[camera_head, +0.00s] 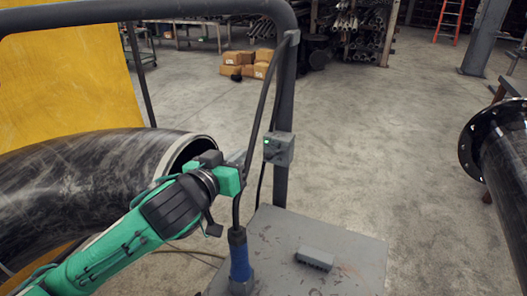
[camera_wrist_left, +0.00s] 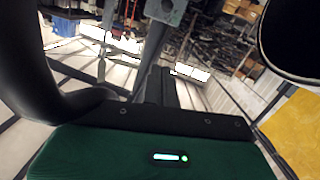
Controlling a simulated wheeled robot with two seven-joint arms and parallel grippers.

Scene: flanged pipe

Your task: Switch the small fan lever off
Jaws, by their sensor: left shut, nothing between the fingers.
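A small grey switch box (camera_head: 279,149) with a lit green light is fixed to the dark upright post in the head view. The fan lever cannot be made out clearly on it. A grey box with a round opening (camera_wrist_left: 165,10), seemingly the same one, shows at the top of the left wrist view. My left gripper (camera_head: 241,163) is just left of the box in the head view, apart from it as far as I can tell. Its fingers (camera_wrist_left: 163,88) are shut and empty in the left wrist view. My right gripper is not in view.
A large black pipe (camera_head: 90,170) lies at the left, near my arm. A dark tube frame (camera_head: 287,90) and a hanging cable stand close to the gripper. A grey table (camera_head: 350,275) holds a blue-handled tool (camera_head: 239,258) and a small grey block (camera_head: 315,259).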

